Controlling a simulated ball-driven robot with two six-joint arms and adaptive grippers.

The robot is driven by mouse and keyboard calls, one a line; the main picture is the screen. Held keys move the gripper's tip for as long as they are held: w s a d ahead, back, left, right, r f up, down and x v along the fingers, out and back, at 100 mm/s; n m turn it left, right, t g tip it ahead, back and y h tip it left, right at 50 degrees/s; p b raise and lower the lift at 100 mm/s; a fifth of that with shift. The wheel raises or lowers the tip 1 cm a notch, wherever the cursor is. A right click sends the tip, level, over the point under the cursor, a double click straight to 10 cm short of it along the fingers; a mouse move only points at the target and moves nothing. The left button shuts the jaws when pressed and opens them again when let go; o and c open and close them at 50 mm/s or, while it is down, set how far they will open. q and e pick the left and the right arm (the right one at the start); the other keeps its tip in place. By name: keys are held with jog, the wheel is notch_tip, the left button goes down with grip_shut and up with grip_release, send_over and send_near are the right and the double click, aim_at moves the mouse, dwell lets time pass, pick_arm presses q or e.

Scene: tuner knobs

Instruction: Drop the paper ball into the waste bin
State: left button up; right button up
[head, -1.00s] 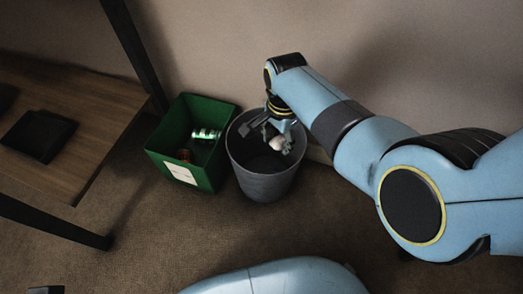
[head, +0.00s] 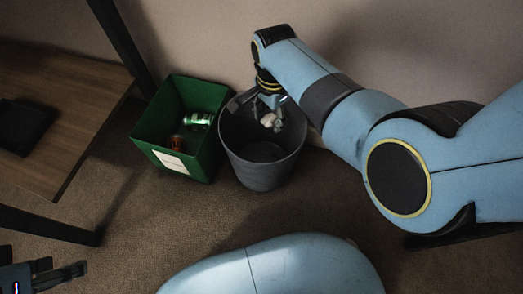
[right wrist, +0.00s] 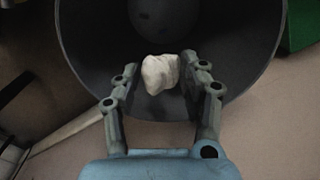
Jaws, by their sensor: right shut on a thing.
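The white crumpled paper ball (head: 268,120) is at my right gripper (head: 272,117), over the open mouth of the grey waste bin (head: 262,172), near its back wall. In the right wrist view the paper ball (right wrist: 160,73) sits between the fingertips of my right gripper (right wrist: 158,72), which is shut on it. The dark inside of the waste bin (right wrist: 85,55) lies beyond it. My left gripper (head: 62,274) is partly in view at the bottom left of the head view, away from the bin; its opening is unclear.
A green bin (head: 200,165) with a white label stands just left of the waste bin, holding a green can (head: 200,119) and an orange-brown item (head: 177,142). A wooden table (head: 75,115) with a dark flat object (head: 25,125) is at the left. The wall is close behind the bins.

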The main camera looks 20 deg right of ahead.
dwell(0.3)
jog(key=o, duration=0.8)
jog(key=shift+c, duration=0.2)
